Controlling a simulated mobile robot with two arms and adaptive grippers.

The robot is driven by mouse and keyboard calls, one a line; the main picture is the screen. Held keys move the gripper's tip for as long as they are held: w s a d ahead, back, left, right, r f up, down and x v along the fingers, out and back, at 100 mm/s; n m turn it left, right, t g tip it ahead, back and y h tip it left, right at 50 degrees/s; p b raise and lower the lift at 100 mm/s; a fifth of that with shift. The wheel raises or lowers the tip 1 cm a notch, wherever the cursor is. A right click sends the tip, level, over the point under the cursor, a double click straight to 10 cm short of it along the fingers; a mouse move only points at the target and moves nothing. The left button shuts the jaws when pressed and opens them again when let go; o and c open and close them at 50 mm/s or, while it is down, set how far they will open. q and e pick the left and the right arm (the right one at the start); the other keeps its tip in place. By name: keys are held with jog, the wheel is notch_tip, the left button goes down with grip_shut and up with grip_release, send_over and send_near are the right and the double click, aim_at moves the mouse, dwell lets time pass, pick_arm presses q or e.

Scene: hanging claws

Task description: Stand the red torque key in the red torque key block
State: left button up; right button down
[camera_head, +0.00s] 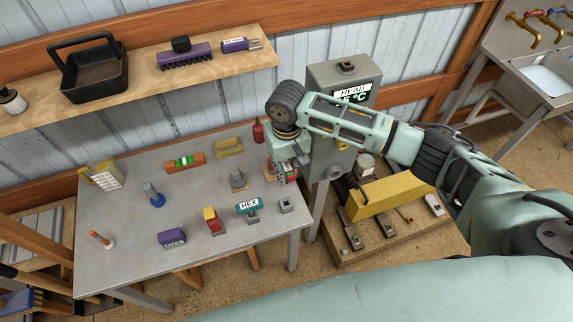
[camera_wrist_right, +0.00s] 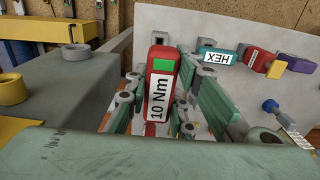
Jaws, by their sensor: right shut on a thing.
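My right gripper (camera_head: 287,174) is low over the right back part of the grey table and shut on the red torque key. The key's red handle (camera_wrist_right: 161,68), with a green patch and a "10 Nm" label, sits between the fingers in the right wrist view. Its lower end is hidden there. In the head view the key is mostly covered by the gripper. A small grey block with a square hole (camera_head: 286,205) stands empty near the table's right edge; I cannot tell whether it is the red torque key block. My left gripper is not in view.
A teal HEX key (camera_head: 249,207) stands in a grey block. A red-and-yellow piece (camera_head: 212,220) and a purple piece (camera_head: 172,238) are left of it. A grey peg (camera_head: 238,179) and red bottle (camera_head: 258,132) are near my gripper. A grey cabinet (camera_head: 345,75) stands close behind.

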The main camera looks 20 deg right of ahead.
notch_tip(320, 180, down, 4)
jog(key=shift+r+b, duration=0.1)
jog(key=shift+b, duration=0.55)
jog(key=shift+f+b, duration=1.45)
jog(key=shift+f, duration=1.8)
jog(key=shift+p, duration=0.5)
jog(key=shift+p, duration=0.4)
jog(key=shift+f, duration=0.1)
jog(key=shift+f+b, duration=1.45)
jog(key=shift+f, duration=1.1)
jog(key=c, duration=1.4)
grip_release()
jog(key=shift+r, duration=0.1)
jog(key=shift+c, duration=0.2)
